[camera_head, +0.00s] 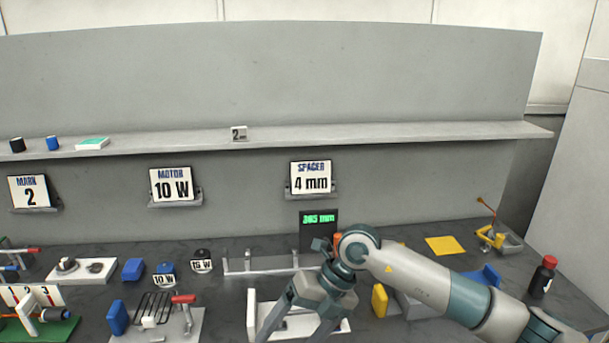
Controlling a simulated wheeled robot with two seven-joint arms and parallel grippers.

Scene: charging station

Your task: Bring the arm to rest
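My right arm comes in from the right side of the head view, and its gripper (293,333) points down over the bench near the front middle. Its two fingers are spread apart, and I see nothing held between them. The gripper is above or in front of a white fixture (338,325), part of which it hides. I cannot tell whether it touches the fixture. The lower ends of the fingers are near the picture's bottom edge. My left arm and gripper are not in view.
Behind the gripper stand a grey rail (262,264) and a dark display (319,226). Left are weights (202,262), a blue block (133,269) and a red-handled fixture (183,300). Right are a yellow sheet (445,246) and a red-capped bottle (543,278). A shelf (380,135) spans the back.

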